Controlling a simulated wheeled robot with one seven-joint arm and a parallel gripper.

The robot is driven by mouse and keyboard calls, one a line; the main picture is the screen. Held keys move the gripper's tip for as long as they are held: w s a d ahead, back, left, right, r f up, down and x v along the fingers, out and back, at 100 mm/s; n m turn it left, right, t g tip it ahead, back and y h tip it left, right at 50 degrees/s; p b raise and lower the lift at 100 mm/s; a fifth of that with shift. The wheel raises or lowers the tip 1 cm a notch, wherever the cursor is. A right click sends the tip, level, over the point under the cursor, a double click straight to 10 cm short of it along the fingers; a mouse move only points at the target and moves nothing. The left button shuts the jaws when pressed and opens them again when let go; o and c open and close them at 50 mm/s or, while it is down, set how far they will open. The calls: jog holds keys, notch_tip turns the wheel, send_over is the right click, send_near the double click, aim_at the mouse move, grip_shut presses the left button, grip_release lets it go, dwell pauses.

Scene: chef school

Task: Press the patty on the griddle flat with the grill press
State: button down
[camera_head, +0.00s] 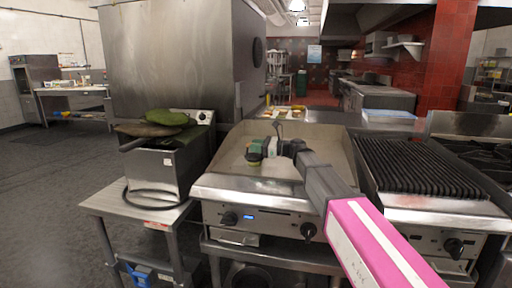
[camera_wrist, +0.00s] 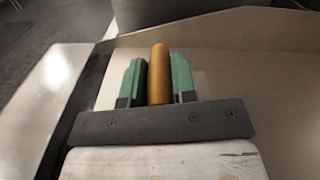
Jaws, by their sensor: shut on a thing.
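The griddle (camera_head: 325,140) is the flat steel cooktop in the middle of the head view, and its pale surface (camera_wrist: 255,75) fills much of the wrist view. My gripper (camera_head: 254,151) is over the left-middle part of the griddle, reached by my arm from the lower right. In the wrist view my gripper (camera_wrist: 159,75) has its two green fingers shut on a brown wooden handle (camera_wrist: 158,70), which looks like that of the grill press. The plate of the press is hidden. I cannot make out the patty in either view.
A fryer (camera_head: 160,168) with dark lids stands on a steel side table (camera_head: 105,203) left of the griddle. A black-grated grill (camera_head: 420,168) adjoins on the right. The griddle has raised steel walls. Open floor (camera_head: 50,190) lies at the far left.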

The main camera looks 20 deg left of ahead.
jog(key=shift+f, duration=0.4)
dwell(2.5)
dwell(1.4)
jog(key=shift+r, duration=4.65)
